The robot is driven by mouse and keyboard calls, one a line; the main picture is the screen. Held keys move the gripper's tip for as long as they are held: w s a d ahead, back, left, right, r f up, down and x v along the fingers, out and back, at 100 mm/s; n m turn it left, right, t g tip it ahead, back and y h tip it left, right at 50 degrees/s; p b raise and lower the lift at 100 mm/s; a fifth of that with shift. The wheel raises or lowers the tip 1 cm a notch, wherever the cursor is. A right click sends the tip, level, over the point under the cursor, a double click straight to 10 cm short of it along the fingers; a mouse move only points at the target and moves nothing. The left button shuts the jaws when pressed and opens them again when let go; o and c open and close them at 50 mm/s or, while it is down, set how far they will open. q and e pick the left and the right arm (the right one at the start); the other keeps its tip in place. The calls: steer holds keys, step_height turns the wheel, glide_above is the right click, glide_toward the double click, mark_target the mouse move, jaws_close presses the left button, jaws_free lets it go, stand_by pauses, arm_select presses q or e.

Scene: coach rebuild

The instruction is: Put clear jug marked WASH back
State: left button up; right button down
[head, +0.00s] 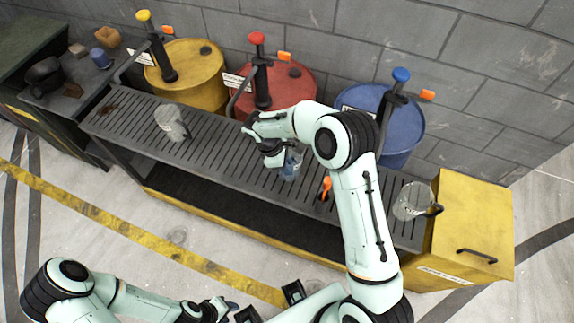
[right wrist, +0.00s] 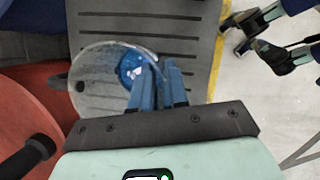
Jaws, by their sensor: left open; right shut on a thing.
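A clear jug (head: 291,166) with something blue in it is at the middle of the slatted bench (head: 222,150). My right gripper (head: 276,158) is shut on its side. In the right wrist view I look down into this jug (right wrist: 100,78), with the blue fingers (right wrist: 160,88) at its wall. Its handle points away from the fingers. A second clear jug (head: 172,122) stands at the bench's left part, and a third (head: 411,201) at its right end. I cannot read WASH on any jug. My left gripper (head: 222,309) is open and empty, low over the floor.
Yellow (head: 190,75), red (head: 290,92) and blue (head: 405,128) drums with pumps stand behind the bench. An orange item (head: 326,187) is on the bench to the right of the held jug. A yellow cabinet (head: 475,225) closes the right end. Bench between the left and held jugs is clear.

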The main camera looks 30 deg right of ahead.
steer(key=shift+f, duration=0.15)
steer(key=c, duration=1.1)
jaws_free()
arm_select(q)
steer(key=shift+w+r+p, duration=0.5)
steer(key=shift+r+p, duration=0.2)
steer(key=shift+r, duration=0.15)
arm_select(e)
steer(key=v, duration=1.2)
steer(key=shift+r, duration=0.2)
